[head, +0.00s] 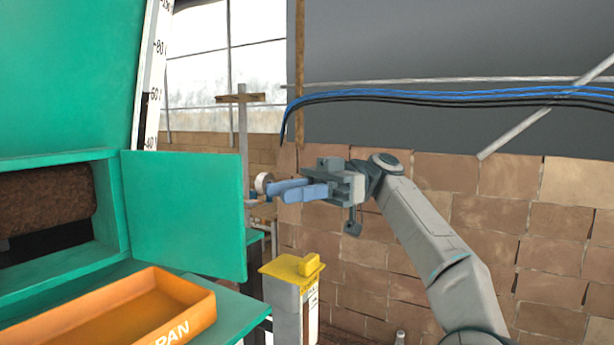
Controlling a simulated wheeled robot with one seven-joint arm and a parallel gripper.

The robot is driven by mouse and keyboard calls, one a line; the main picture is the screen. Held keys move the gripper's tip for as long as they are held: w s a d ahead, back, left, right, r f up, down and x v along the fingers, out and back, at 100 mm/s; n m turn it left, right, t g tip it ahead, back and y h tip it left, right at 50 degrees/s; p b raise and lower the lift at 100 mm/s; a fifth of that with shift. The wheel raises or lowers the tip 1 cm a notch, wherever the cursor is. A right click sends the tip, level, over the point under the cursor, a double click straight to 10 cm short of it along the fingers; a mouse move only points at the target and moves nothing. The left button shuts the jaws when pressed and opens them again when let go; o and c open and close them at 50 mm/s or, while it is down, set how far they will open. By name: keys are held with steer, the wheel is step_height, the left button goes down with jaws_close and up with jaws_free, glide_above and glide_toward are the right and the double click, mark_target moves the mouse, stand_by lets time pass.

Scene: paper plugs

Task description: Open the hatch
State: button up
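The hatch (184,212) is a flat green door on the green machine at the left. It stands swung open to the right of a square opening (50,215), and a brown, rough cylinder (45,198) shows inside. My gripper (282,192) has blue fingers pointing left and is in the middle of the view, right of the hatch's free edge. It appears apart from the hatch. The two fingers overlap in this view, so their gap is hard to judge. Nothing is seen held between them.
An orange tray (190,299) marked "PAN" sits on the green ledge below the opening. A grey post with a yellow cap (292,268) stands below my gripper. A brick wall (480,210) is behind my arm, with blue and black cables (430,94) above it.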

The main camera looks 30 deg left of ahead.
steer(key=shift+p+v, duration=0.75)
steer(key=shift+v, duration=1)
